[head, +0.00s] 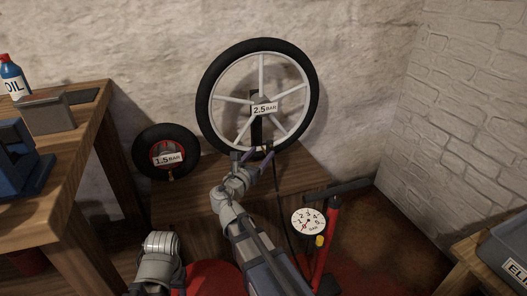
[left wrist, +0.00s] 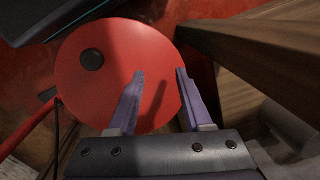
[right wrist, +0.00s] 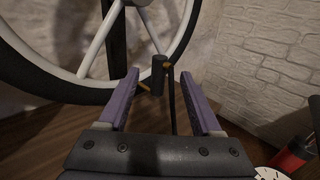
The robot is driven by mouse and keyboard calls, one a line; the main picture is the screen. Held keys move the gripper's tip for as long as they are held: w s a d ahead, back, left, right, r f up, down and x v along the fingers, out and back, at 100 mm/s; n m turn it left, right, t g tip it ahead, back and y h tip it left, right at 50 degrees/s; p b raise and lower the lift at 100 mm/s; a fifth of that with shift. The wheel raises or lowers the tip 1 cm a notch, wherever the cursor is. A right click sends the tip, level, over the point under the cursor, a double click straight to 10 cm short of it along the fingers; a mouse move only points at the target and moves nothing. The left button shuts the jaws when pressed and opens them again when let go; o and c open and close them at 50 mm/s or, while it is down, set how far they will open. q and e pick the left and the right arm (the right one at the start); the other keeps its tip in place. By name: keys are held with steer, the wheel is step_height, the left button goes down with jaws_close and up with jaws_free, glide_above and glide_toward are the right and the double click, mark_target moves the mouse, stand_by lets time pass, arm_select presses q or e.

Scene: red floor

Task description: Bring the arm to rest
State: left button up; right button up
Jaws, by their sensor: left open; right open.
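My right gripper (head: 258,158) is at the lower rim of the large spoked wheel (head: 207,107), which is marked 2.5 BAR. In the right wrist view, the right gripper (right wrist: 160,72) is open. A black hose head (right wrist: 158,76) with brass-coloured parts shows between its fingertips, close to the wheel's rim. I cannot tell whether the fingers touch it or whether it sits on the valve. My left arm shows low in the head view, its fingers hidden there. In the left wrist view, the left gripper (left wrist: 160,74) is open and empty, pointing down.
A red pump (head: 331,232) with a round gauge (head: 308,221) stands right of the wooden stand (head: 187,205). A small wheel (head: 140,152) marked 1.5 BAR leans left. A workbench (head: 66,176) with an oil bottle (head: 12,73) is at left; a dark box (head: 505,245) is at right.

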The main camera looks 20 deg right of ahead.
stand_by(0.7)
arm_select(q)
steer(key=shift+r, duration=0.15)
arm_select(e)
steer(key=s+a+f+m+g+y+p, duration=0.3)
steer(key=s+a+f+m+g+y, duration=0.4)
steer(key=s+a+m, duration=0.45)
steer(key=s+a+f+m+g+y+p, duration=0.3)
steer(key=s+a+f+m+g+y, duration=0.2)
steer(key=s+a+f+m, duration=0.55)
arm_select(q)
step_height(320, 180, up, 43)
steer(key=p, duration=3.7)
steer(key=shift+r+p, duration=0.15)
steer(key=shift+p, duration=0.15)
arm_select(e)
step_height(320, 180, up, 39)
steer(key=s+a, duration=0.1)
steer(key=s, duration=0.1)
steer(key=shift+m, duration=0.3)
arm_select(q)
steer(key=shift+d, duration=0.1)
arm_select(e)
steer(key=shift+r, duration=0.1)
